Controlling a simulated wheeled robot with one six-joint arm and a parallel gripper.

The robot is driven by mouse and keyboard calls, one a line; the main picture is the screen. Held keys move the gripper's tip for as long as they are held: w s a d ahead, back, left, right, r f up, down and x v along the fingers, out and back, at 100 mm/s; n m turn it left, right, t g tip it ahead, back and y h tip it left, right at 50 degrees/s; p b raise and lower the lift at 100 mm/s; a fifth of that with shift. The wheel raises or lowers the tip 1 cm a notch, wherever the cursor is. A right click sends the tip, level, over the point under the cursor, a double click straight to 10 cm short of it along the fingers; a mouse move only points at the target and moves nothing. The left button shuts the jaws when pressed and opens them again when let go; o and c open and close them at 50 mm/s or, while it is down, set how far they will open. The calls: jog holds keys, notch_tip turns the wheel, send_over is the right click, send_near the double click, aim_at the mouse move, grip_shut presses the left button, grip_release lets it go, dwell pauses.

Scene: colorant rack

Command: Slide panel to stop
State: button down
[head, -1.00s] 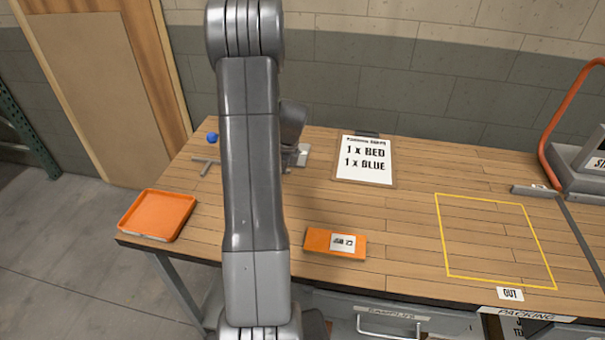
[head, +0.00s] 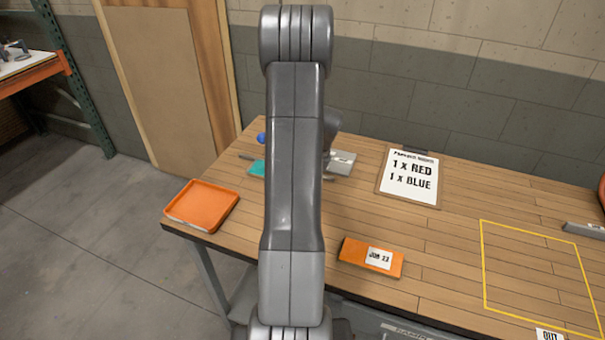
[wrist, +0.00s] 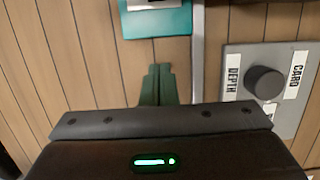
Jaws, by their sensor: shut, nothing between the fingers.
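My gripper (wrist: 157,84) shows in the wrist view with its greenish fingers shut and empty, pointing at the wooden bench top. In the head view my arm hides it. A teal piece with a grey plate (wrist: 157,18) lies beyond the fingertips in the wrist view; it also shows left of my arm in the head view (head: 257,168). A grey rail (wrist: 198,50) runs to its right. I cannot tell whether the fingers touch anything. A large tan panel (head: 150,85) stands in a wooden frame at the back wall. Which part is the task's panel is unclear.
A grey unit with a black knob (wrist: 265,83) sits right of the fingers. The bench also holds an orange tray (head: 180,220), an orange block (head: 354,251), a clipboard (head: 409,177) and a blue ball (head: 261,138). The yellow outlined area (head: 535,270) is empty.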

jog(key=shift+s+d+r, duration=0.15)
jog(key=shift+s+d, duration=0.05)
jog(key=shift+d, duration=0.25)
jog(key=shift+s+d+r, duration=0.15)
jog(key=shift+d, duration=0.25)
jog(key=b+v, duration=0.1)
jog(key=v, duration=0.8)
jog(key=shift+r, duration=0.2)
jog(key=shift+a+f, duration=0.1)
jog(key=shift+f, duration=0.05)
jog(key=p+x, duration=0.1)
jog(key=x, duration=0.8)
jog(key=shift+a+f, duration=0.1)
jog(key=shift+f, duration=0.15)
jog(key=a, duration=0.1)
jog(key=w+a, duration=0.1)
jog(key=a, duration=0.1)
jog(key=shift+w+a+f, duration=0.1)
jog(key=shift+w+a, duration=0.15)
jog(key=shift+w, duration=0.1)
jog(key=shift+s+d, duration=0.15)
jog(key=shift+d, duration=0.25)
jog(key=shift+a, duration=0.15)
